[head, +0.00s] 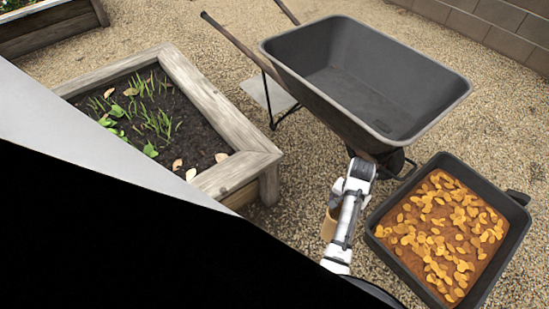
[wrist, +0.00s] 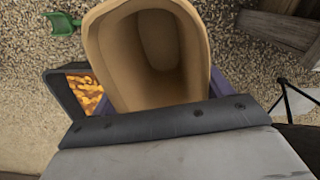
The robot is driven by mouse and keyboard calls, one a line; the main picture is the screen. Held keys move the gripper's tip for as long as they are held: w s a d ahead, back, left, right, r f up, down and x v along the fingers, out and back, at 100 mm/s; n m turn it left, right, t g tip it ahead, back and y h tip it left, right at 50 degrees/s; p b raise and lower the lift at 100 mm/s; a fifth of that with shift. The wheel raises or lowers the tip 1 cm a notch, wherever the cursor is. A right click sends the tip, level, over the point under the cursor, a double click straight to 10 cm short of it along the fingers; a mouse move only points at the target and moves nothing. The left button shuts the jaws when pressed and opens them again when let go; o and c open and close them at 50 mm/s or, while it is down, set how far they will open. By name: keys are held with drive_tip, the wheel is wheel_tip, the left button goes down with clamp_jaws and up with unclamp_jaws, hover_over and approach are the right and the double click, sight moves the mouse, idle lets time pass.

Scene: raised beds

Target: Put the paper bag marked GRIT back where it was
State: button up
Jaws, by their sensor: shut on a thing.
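An open-topped tan paper bag (wrist: 150,55) fills the middle of the wrist view. I look down into its mouth and its inside looks empty. My gripper (wrist: 150,95) is shut on it, with a purple finger showing at either side. In the head view a small part of the tan bag (head: 329,224) shows to the left of my white arm, above the gravel between the raised bed and the black tray. The GRIT marking is not visible, and my fingers are hidden in that view.
An empty dark wheelbarrow (head: 365,75) stands behind my arm. A wooden raised bed (head: 205,100) with seedlings is to the left. A black tray (head: 388,262) of orange-brown pieces lies to the right. A green scoop (wrist: 62,24) lies on the gravel. Open gravel surrounds these.

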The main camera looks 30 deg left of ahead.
drive_tip(key=a+f+m+b, duration=0.2)
drive_tip(key=a+f+b, duration=0.3)
drive_tip(key=a+b, duration=0.5)
drive_tip(key=a+f+m+b, duration=0.2)
drive_tip(key=a+f+b, duration=0.3)
drive_tip(key=a+b, duration=0.5)
drive_tip(key=s+a+f+m+b, duration=0.1)
drive_tip(key=f+b, duration=0.5)
drive_tip(key=f, duration=0.7)
drive_tip(key=s+a+f+m+b, duration=0.2)
drive_tip(key=f+b, duration=0.5)
drive_tip(key=f, duration=0.6)
drive_tip(key=shift+s+a+f, duration=0.4)
drive_tip(key=shift+s+a, duration=0.3)
drive_tip(key=shift+s, duration=0.45)
drive_tip(key=shift+f, duration=0.15)
drive_tip(key=o, duration=1.1)
wheel_tip(320, 180, up, 12)
drive_tip(key=p, duration=0.4)
